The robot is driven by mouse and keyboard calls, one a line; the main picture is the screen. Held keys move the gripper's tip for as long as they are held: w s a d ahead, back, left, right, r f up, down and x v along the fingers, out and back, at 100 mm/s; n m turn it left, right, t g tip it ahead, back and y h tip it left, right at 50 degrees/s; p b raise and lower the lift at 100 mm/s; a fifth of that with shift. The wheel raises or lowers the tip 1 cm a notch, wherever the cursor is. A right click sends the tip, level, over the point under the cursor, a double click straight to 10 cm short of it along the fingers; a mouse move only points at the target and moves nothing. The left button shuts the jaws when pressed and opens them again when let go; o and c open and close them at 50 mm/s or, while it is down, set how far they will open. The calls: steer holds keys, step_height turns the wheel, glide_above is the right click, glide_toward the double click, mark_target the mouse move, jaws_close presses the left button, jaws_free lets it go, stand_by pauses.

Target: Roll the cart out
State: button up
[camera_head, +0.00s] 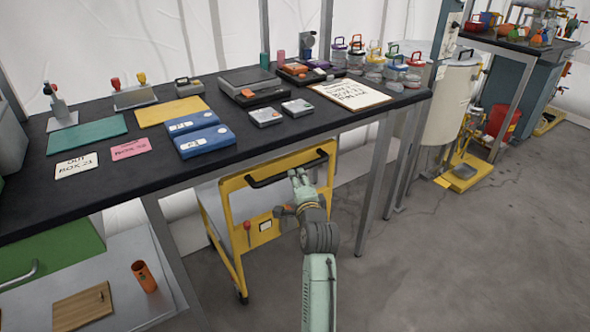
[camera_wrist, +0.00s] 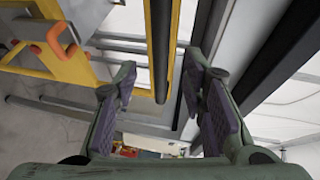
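The yellow cart (camera_head: 236,182) stands under the black table, its yellow end facing out. Its black handle bar (camera_head: 272,178) runs across the top of that end. My gripper (camera_head: 289,192) is at the right part of the handle, just in front of or below it. In the wrist view, my gripper (camera_wrist: 160,78) is open, and the handle bar (camera_wrist: 160,45) lines up in the gap between the fingers. No finger clearly touches it, and I cannot tell its exact depth between them.
The black table (camera_head: 230,150) overhangs the cart, with a metal leg (camera_head: 375,180) to its right and another (camera_head: 165,240) to its left. A lower shelf (camera_head: 140,275) stands at left. Grey floor (camera_head: 470,260) is clear at the right. A cream tank (camera_head: 455,105) stands beyond.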

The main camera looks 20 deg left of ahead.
steer(key=p+x, duration=0.1)
steer(key=x, duration=0.6)
steer(key=shift+w+a, duration=0.15)
steer(key=shift+w, duration=0.2)
steer(key=shift+c, duration=0.2)
jaws_close()
steer(key=shift+f, duration=0.1)
